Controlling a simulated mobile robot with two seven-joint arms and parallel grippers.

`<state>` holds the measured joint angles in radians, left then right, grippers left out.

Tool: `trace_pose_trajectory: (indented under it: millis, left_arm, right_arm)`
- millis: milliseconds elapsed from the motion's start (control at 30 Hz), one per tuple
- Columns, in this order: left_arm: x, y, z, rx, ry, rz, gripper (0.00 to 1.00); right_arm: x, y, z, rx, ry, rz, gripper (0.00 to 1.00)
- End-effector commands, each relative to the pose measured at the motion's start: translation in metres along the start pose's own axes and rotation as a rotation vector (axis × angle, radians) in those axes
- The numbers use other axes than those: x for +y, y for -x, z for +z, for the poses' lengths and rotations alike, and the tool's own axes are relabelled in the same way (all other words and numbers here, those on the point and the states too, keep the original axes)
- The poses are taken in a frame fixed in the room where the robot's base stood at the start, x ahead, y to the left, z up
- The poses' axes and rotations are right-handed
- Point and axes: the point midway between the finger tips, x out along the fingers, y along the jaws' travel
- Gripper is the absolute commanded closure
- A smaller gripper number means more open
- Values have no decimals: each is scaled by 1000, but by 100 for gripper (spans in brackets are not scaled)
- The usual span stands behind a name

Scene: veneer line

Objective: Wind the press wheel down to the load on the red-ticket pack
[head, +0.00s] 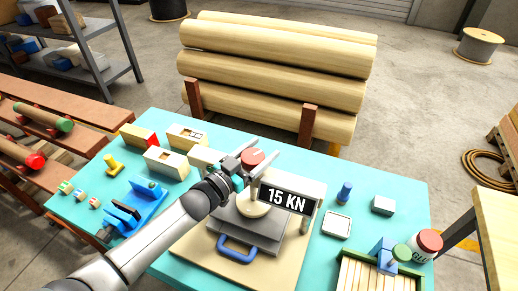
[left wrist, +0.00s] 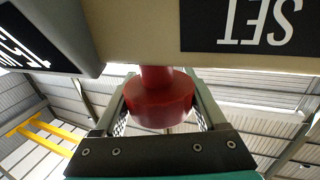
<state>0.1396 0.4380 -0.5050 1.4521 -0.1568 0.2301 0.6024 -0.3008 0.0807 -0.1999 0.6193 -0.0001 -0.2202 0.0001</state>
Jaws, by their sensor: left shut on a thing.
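The press wheel is a red knob (head: 253,157) on top of the press in the head view. It also shows in the left wrist view (left wrist: 159,106), between both fingers. My left gripper (head: 246,166) is shut on this wheel; its fingers (left wrist: 160,92) lie along two sides of it. A black sign (head: 288,198) on the press reads 15 KN. A round cream platen (head: 254,207) sits over grey plates (head: 262,235) with a blue handle (head: 236,248). An upside-down SET label (left wrist: 258,23) shows in the wrist view. I cannot make out a red ticket under the press. My right gripper is out of view.
A block with a red face (head: 140,138) and other pale blocks (head: 187,137) stand at the table's back left. A blue tool (head: 135,205) lies left of the press. A slatted crate (head: 372,272) and a glue pot (head: 425,245) are front right. Logs (head: 275,95) lie behind.

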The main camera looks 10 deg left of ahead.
Motion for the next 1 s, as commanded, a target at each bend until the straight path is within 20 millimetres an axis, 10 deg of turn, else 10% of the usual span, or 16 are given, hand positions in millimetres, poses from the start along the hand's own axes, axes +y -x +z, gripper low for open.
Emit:
trace_pose_trajectory:
  millis: [467, 500, 733, 1000]
  left_arm:
    - [1, 0, 0, 0, 1, 56, 82]
    - [1, 0, 0, 0, 1, 56, 24]
    - [1, 0, 0, 0, 1, 55, 0]
    - [1, 2, 0, -1, 1, 55, 0]
  right_arm:
    - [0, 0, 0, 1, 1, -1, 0]
    - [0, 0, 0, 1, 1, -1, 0]
    - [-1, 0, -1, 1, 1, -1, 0]
    - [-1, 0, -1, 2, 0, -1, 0]
